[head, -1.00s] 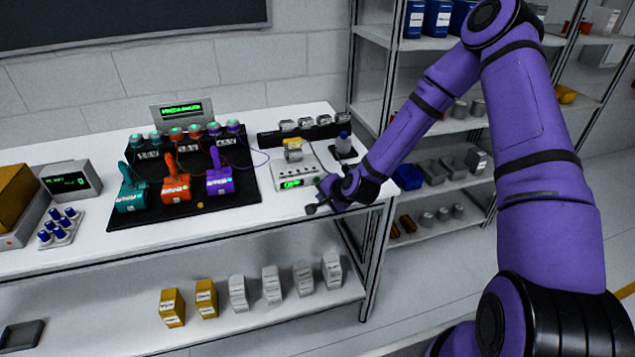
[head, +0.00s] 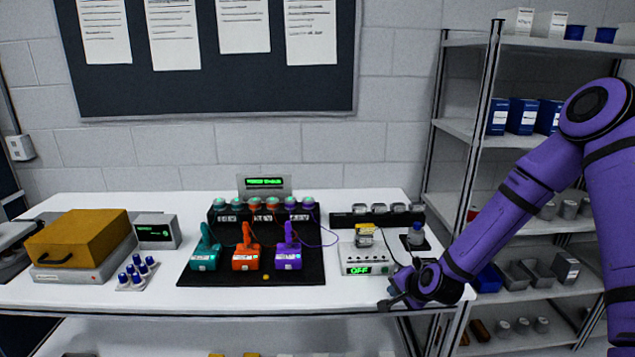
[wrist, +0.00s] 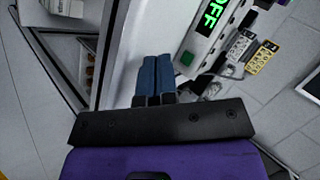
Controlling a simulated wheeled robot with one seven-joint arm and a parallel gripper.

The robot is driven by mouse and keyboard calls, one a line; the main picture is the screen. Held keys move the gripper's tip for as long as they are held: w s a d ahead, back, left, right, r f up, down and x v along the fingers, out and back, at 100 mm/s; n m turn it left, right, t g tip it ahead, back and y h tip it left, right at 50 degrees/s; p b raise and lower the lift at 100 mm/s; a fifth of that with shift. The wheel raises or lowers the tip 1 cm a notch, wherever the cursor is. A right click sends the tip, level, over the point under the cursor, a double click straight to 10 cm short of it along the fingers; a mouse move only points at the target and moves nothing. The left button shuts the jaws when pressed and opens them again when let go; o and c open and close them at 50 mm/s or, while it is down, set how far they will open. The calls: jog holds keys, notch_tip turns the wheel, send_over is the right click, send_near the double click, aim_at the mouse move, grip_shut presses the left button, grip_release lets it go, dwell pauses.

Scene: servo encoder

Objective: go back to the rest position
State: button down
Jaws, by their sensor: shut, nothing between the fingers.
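My gripper (head: 388,304) is at the right end of the white bench (head: 345,296), at its front edge. In the wrist view its two blue-grey fingers (wrist: 155,80) lie side by side, shut with nothing between them. A white device with a green "OFF" display (head: 365,262) stands just behind and left of the gripper; it also shows in the wrist view (wrist: 196,45). A yellow-topped part (head: 365,235) sits on that device. My purple arm reaches in from the right.
A black mat (head: 255,281) holds teal (head: 205,250), orange (head: 246,250) and purple (head: 288,250) units. A small bottle (head: 416,235) stands behind my wrist. An orange-brown box (head: 85,235) is at left. A shelf rack (head: 470,128) stands at right.

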jog(key=s+d+r+n+g+h, duration=0.15)
jog(key=s+r+n, duration=0.3)
jog(key=r, duration=0.75)
jog(key=s+d+r+n+g+h, duration=0.1)
jog(key=s+d+r+n+h, duration=0.15)
jog(key=s+r, duration=0.7)
jog(key=s+d+r+n, duration=0.2)
jog(key=s+r, duration=1.5)
jog(key=s, duration=0.2)
jog(key=shift+s+d+n+g, duration=0.2)
jog(key=shift+d+n+g, duration=0.15)
jog(key=shift+n, duration=0.05)
jog(key=shift+r, duration=0.15)
